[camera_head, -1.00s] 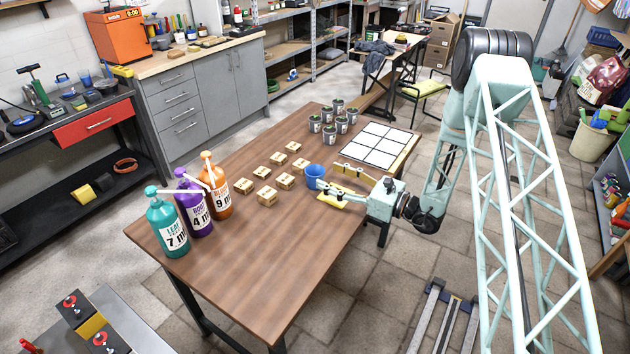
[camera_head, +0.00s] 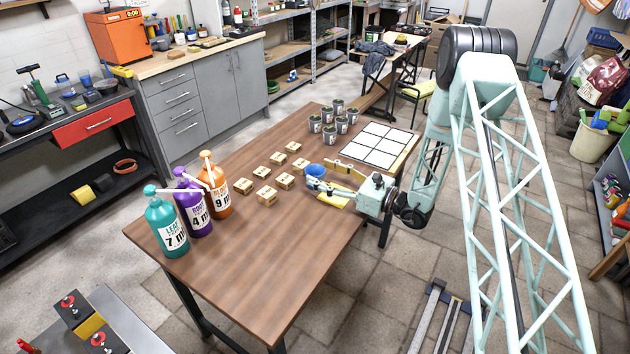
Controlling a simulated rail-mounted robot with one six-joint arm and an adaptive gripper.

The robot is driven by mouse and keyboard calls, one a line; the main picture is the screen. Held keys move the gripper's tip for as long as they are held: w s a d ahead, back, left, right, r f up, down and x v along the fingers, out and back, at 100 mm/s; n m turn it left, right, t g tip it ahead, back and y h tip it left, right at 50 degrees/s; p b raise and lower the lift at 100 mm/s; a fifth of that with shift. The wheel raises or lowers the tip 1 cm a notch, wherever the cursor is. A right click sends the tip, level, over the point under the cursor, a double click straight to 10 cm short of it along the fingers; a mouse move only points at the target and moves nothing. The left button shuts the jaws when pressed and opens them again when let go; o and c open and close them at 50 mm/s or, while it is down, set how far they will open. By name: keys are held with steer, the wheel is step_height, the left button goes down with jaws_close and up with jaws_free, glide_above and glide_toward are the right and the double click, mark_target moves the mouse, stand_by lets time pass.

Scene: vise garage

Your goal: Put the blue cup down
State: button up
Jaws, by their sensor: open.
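The blue cup (camera_head: 314,170) stands on the brown wooden table (camera_head: 262,235), to the right of the small wooden blocks. Its lower part is hidden behind a finger of my gripper. My gripper (camera_head: 322,174) is low over the table and reaches in from the right, with its two long fingers spread apart. One finger passes in front of the cup and the other points past its right side. I cannot tell whether the fingers touch the cup.
Several wooden blocks (camera_head: 267,196) lie left of the cup. Pump bottles (camera_head: 193,205) stand at the table's left end. Several dark cans (camera_head: 329,135) and a white grid sheet (camera_head: 380,146) are at the far end. The near part of the table is clear.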

mark_target(315, 170)
steer(key=shift+x, duration=1.5)
steer(key=c, duration=0.9)
steer(key=shift+c, duration=0.3)
